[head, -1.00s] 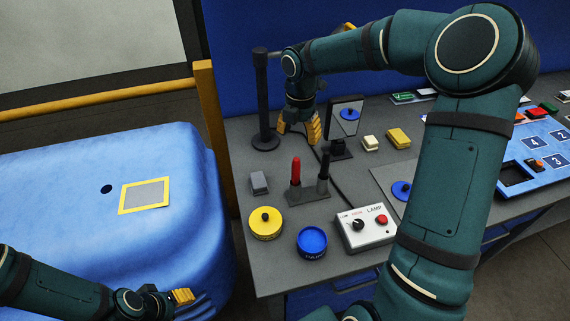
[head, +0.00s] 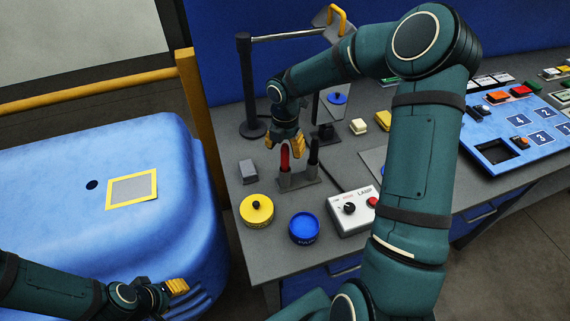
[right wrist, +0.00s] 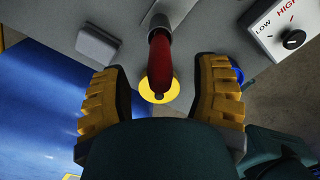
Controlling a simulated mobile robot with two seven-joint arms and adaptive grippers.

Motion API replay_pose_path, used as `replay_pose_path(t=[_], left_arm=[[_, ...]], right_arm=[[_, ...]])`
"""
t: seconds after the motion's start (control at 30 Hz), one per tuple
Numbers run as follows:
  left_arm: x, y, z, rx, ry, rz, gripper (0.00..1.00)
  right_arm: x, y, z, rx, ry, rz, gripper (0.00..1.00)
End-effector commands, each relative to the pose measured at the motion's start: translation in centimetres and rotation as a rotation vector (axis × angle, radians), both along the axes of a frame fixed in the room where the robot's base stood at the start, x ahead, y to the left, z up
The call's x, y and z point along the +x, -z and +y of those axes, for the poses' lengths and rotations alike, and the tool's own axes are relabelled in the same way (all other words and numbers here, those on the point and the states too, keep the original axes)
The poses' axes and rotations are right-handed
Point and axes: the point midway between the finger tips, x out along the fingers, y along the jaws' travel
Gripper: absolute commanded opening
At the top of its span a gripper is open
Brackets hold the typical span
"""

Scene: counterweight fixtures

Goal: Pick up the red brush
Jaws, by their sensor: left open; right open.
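The red brush (head: 284,160) stands upright in a grey holder (head: 299,181) on the grey table, beside a black upright tool (head: 313,151) in the same holder. My right gripper (head: 285,143) is open just above the red brush. In the right wrist view the red brush (right wrist: 160,62) lies between the two yellow fingers of the right gripper (right wrist: 160,92), with gaps on both sides. My left gripper (head: 178,287) is at the lower left, over the side of the blue padded block, away from the brush.
A grey block (head: 248,171), a yellow round tin (head: 257,210), a blue round tin (head: 304,228) and a lamp control box (head: 350,208) stand near the holder. A black post (head: 248,85) with a rail stands behind. A blue numbered panel (head: 520,135) is at the right.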

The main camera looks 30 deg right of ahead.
Motion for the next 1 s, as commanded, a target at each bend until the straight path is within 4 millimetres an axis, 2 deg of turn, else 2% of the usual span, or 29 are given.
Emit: replay_pose_path(t=[0.1, 0.2, 0.47, 0.5, 0.63, 1.0], left_arm=[[0.0, 0.1, 0.0, 0.0, 0.0, 0.0, 0.47], [0.0, 0.1, 0.0, 0.0, 0.0, 0.0, 0.47], [0.0, 0.1, 0.0, 0.0, 0.0, 0.0, 0.47], [0.0, 0.1, 0.0, 0.0, 0.0, 0.0, 0.47], [0.0, 0.1, 0.0, 0.0, 0.0, 0.0, 0.47], [0.0, 0.1, 0.0, 0.0, 0.0, 0.0, 0.47]], right_arm=[[-0.1, 2.0, 0.0, 0.002, -0.001, 0.004, 0.61], [-0.1, 3.0, 0.0, 0.001, 0.0, 0.002, 0.61], [-0.1, 3.2, 0.0, 0.0, 0.0, 0.0, 0.6], [-0.1, 3.2, 0.0, 0.0, 0.0, 0.0, 0.46], [-0.1, 3.2, 0.0, 0.0, 0.0, 0.0, 0.0], [-0.1, 3.1, 0.0, 0.0, 0.0, 0.0, 0.0]])
